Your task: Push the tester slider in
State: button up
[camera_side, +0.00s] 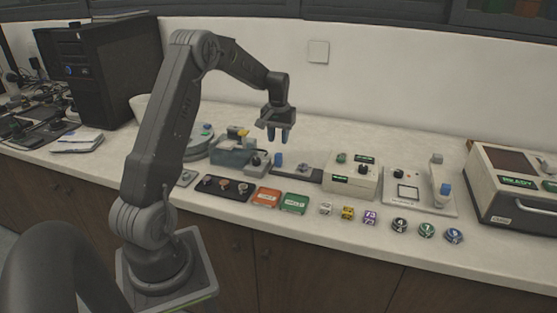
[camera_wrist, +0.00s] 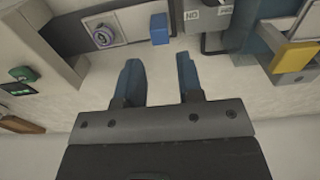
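A blue handle block (camera_side: 278,160) stands at the slider's outer end; the handle also shows in the wrist view (camera_wrist: 159,28). My gripper (camera_side: 278,136) has blue fingers pointing down, above the bench near the handle. In the wrist view my gripper (camera_wrist: 159,62) is open and empty, apart from the handle.
A grey-blue machine with a yellow part (camera_wrist: 296,55) stands close on the handle's other side. Orange (camera_side: 266,197) and green (camera_side: 295,203) trays, a dark holder (camera_side: 222,187) and several pucks lie along the front. An instrument with a blue-tipped lever (camera_side: 445,188) is right of the tester.

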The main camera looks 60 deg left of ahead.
aim_at(279, 154)
notch_tip(279, 154, down, 9)
jog(key=shift+r, duration=0.1)
jog(key=shift+c, duration=0.4)
grip_shut()
jog(key=shift+w, duration=0.1)
